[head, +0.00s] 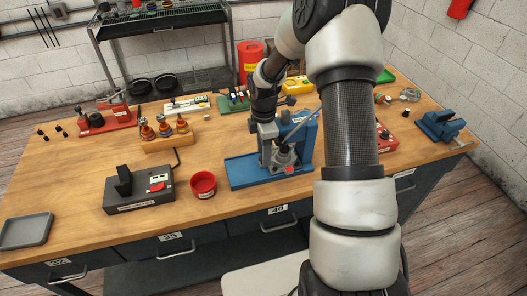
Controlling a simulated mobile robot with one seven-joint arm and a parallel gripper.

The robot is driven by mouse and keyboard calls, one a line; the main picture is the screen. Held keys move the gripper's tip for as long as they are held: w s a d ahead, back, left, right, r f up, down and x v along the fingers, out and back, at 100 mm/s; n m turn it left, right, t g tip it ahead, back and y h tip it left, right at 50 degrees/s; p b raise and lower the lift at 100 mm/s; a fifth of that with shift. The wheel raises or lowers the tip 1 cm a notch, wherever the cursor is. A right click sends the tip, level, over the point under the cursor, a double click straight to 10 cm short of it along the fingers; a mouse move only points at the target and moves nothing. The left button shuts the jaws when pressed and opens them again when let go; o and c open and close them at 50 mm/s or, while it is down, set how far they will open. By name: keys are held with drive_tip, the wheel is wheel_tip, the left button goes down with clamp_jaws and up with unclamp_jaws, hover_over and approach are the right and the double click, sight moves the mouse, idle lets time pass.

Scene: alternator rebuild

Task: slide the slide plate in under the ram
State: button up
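A blue press (308,146) stands on the wooden workbench, right of its middle, on a flat blue base (243,172). A grey metal part sits on the base under the press head, with a small red piece (289,169) at its front; I cannot tell which part is the slide plate. A grey lever slants up to the right of the press head. My gripper (266,158) points down at the left front of the press, close to the grey part. Its fingers are small and partly merged with the press, so their opening and any grip are unclear. The ram is hard to make out behind my gripper.
A red cup (203,184) and a dark box with a red button (142,191) stand left of the press. A grey tray (26,231) lies at the front left corner. A blue vise (440,125) is at the right end. The bench between the tray and dark box is clear.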

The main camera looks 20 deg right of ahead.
wheel_tip(320, 180, up, 17)
drive_tip(key=shift+r, duration=0.2)
idle(0.3)
